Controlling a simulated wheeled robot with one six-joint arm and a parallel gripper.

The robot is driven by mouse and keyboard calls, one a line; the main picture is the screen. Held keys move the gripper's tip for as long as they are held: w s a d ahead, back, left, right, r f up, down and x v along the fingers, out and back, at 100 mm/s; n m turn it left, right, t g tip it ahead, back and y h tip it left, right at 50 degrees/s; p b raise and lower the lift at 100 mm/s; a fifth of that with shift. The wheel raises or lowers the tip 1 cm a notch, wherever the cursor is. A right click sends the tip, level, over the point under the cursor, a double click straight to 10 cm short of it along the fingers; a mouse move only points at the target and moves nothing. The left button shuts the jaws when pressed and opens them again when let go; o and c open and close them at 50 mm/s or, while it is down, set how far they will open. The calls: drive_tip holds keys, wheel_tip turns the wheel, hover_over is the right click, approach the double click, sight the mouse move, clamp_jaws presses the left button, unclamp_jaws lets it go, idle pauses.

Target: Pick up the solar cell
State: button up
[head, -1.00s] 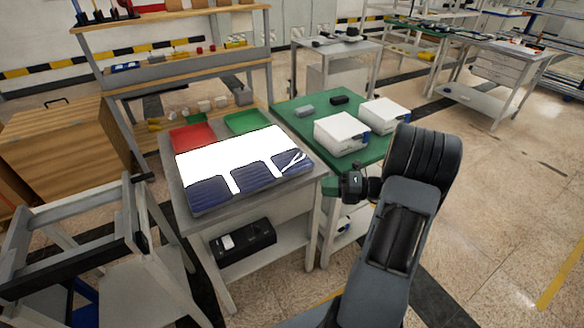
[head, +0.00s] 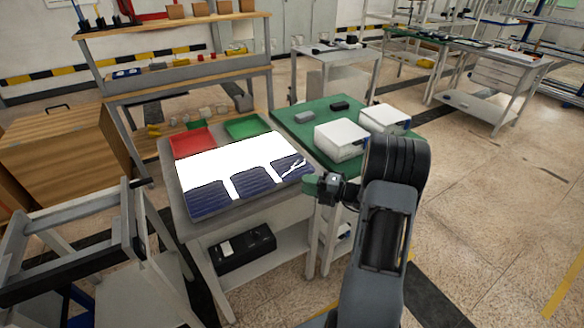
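Several dark blue solar cells lie along the front of a bright white layup surface (head: 212,168) on the grey workbench. One solar cell (head: 209,196) is at the left, one (head: 254,181) in the middle, and one (head: 288,168) at the right with white strips across it. My gripper (head: 311,184) is at the bench's right front corner, just right of the right-hand cell and apart from it. Its fingers are small and seen from the side, so their opening cannot be made out.
A red tray (head: 191,141) and a green tray (head: 248,127) sit behind the white surface. A green-topped table (head: 290,121) with white boxes (head: 341,139) adjoins on the right. A grey frame (head: 70,262) stands at the left front. Open floor lies to the right.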

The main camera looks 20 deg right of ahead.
sight(292, 167)
drive_tip(key=shift+x, duration=1.95)
drive_tip(key=shift+w+d, duration=0.1)
clamp_jaws()
